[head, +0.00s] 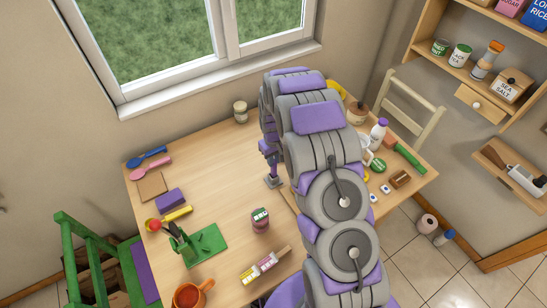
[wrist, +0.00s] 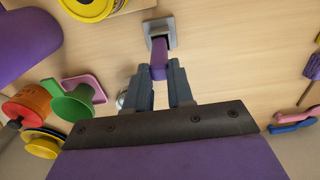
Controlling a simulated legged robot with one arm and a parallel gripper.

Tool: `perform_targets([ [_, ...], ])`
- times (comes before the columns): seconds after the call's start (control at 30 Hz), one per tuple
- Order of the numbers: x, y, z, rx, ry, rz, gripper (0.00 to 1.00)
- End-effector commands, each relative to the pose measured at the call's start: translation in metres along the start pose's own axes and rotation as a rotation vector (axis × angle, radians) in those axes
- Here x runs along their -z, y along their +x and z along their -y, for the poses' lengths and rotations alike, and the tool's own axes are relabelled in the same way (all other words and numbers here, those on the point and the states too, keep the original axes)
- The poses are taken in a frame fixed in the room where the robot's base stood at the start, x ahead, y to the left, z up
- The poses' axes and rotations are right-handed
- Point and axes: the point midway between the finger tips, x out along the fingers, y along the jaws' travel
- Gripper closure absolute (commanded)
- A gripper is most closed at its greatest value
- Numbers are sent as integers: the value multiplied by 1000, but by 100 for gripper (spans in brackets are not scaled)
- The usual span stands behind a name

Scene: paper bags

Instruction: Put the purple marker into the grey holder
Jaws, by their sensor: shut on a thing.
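The purple marker (wrist: 158,57) is held between the two fingers of my gripper (wrist: 161,77) in the wrist view. Its far end is at the square grey holder (wrist: 160,27) and overlaps its opening. How deep the marker sits in the holder I cannot tell. In the head view the grey holder (head: 272,182) stands on the table, directly below my gripper (head: 272,163). The marker is too small to make out clearly there.
The wooden table (head: 220,160) is clear left of the holder. A small jar (head: 260,221), a green stand (head: 205,245) and an orange mug (head: 189,296) stand nearer. Spoons (head: 150,168) lie at the left. A white bottle (head: 378,131) and other items crowd the right.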

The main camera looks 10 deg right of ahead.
Motion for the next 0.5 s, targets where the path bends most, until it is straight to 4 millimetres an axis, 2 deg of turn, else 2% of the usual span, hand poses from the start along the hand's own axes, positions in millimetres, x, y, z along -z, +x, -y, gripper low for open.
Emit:
perform_targets([
  [0.5,0,11,0,0,0,0,100],
])
